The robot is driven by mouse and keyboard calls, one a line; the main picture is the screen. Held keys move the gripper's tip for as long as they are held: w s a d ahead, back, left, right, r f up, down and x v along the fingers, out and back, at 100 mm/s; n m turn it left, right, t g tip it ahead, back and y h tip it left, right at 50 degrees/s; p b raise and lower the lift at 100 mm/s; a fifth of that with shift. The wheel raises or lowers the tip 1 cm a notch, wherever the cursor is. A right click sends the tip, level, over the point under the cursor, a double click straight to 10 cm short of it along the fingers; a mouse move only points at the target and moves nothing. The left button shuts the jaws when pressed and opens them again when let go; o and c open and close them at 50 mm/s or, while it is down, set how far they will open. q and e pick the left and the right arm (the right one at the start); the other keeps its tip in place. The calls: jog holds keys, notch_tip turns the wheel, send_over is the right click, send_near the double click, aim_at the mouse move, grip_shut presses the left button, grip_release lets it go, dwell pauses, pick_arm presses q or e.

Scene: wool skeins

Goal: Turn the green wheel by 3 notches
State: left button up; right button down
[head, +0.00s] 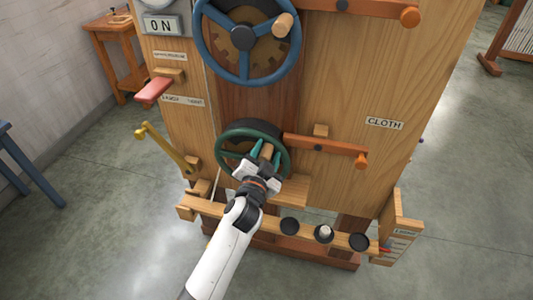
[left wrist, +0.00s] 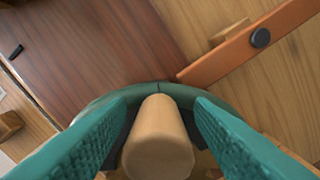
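The green wheel (head: 220,152) is mounted low on the front of the wooden machine, below a larger blue wheel. My left gripper (head: 266,153) is at the right part of its rim, with its teal fingers on either side of the wheel's wooden knob (head: 267,149). In the left wrist view the knob (left wrist: 158,145) stands between the two fingers, with a narrow gap visible on each side. The green rim (left wrist: 150,88) shows behind it. The fingers and hand hide part of the wheel. My right gripper is not in view.
The blue wheel (head: 207,62) with its own knob is above. An orange lever (head: 325,147) is close on the right. A yellow crank (head: 165,150) and red pedal-like lever (head: 154,90) are left. A rail with dark round knobs (head: 290,226) runs below.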

pick_arm(q)
jog(key=shift+s+a, duration=0.15)
jog(key=shift+s, duration=0.2)
jog(key=b+v, duration=0.1)
jog(key=v, duration=1)
jog(key=shift+s, duration=0.1)
